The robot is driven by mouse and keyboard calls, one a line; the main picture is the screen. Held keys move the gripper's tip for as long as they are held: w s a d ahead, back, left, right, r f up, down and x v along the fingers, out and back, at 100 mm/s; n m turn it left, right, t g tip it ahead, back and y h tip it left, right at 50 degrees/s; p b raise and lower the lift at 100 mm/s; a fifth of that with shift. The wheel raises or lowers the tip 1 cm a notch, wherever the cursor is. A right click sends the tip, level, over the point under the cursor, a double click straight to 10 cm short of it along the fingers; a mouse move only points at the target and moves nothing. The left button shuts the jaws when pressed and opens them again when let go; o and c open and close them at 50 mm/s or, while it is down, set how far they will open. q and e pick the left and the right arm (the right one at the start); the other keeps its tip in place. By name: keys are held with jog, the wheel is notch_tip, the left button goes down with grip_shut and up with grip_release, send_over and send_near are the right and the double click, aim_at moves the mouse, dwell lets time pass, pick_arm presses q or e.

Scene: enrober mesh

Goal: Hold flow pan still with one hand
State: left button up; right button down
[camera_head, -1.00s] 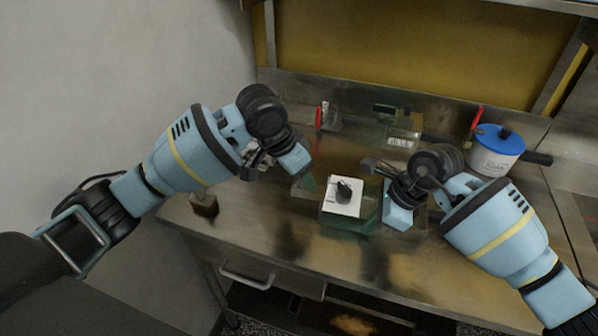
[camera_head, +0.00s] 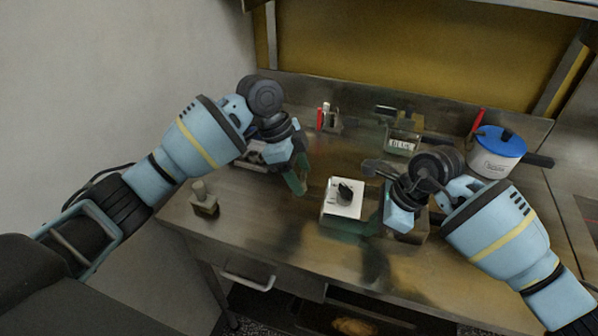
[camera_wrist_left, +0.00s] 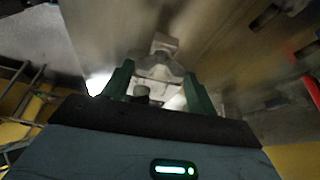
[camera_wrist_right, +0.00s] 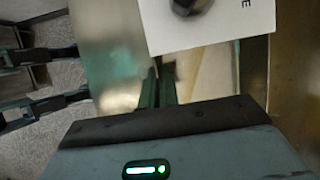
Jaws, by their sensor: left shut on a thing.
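My left gripper (camera_head: 297,180) is low over the left part of the steel counter. In the left wrist view its two green fingers (camera_wrist_left: 158,85) stand apart with a grey metal piece (camera_wrist_left: 158,68) between them, and they are shut on it. I cannot tell if this piece is the flow pan; the hand hides most of it in the head view. My right gripper (camera_wrist_right: 159,88) has its fingers close together with nothing clear between them. In the head view it is just right of a block with a white top (camera_head: 337,208), on which a small black object (camera_head: 345,193) sits.
A small block with a knob (camera_head: 204,205) stands at the counter's left front. A holder with red and white items (camera_head: 327,117) and a labelled box (camera_head: 402,142) are at the back. A blue-lidded pot (camera_head: 497,152) stands back right. The counter's front middle is clear.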

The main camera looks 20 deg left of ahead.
pick_arm(q)
jog(key=shift+m, duration=0.4)
jog(key=o, duration=1)
jog(key=v, duration=1.2)
jog(key=shift+w, duration=0.15)
jog(key=shift+r, duration=0.1)
pick_arm(e)
jog(key=c, duration=1.6)
grip_release()
